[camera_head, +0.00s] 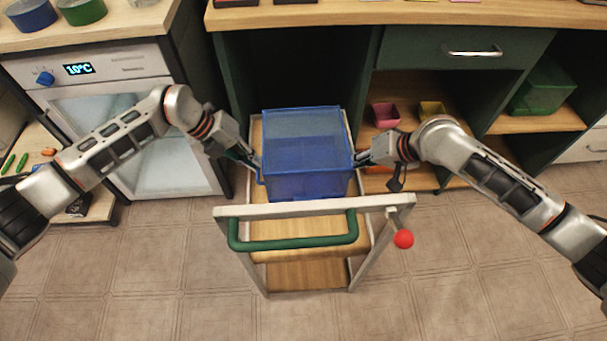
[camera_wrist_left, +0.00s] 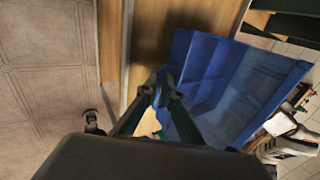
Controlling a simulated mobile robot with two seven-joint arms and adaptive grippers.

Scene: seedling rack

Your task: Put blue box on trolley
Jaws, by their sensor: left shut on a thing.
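The blue box (camera_head: 305,155) is a see-through open bin, upright over the wooden top shelf of the trolley (camera_head: 300,228). I cannot tell if its base touches the shelf. My left gripper (camera_head: 254,163) is shut on the box's left edge. In the left wrist view the fingertips (camera_wrist_left: 160,88) meet at the blue box (camera_wrist_left: 225,85), with the trolley's wooden shelf (camera_wrist_left: 110,50) beside it. My right gripper (camera_head: 362,158) is at the box's right edge. Its fingers are too small to tell open from shut.
The trolley has a green handle (camera_head: 295,243) and a red knob (camera_head: 403,239) at its near end. A fridge-like cabinet (camera_head: 140,120) stands left. Behind is a bench with a drawer (camera_head: 465,48) and shelves holding a pink pot (camera_head: 386,114) and a green crate (camera_head: 543,88). The tiled floor in front is clear.

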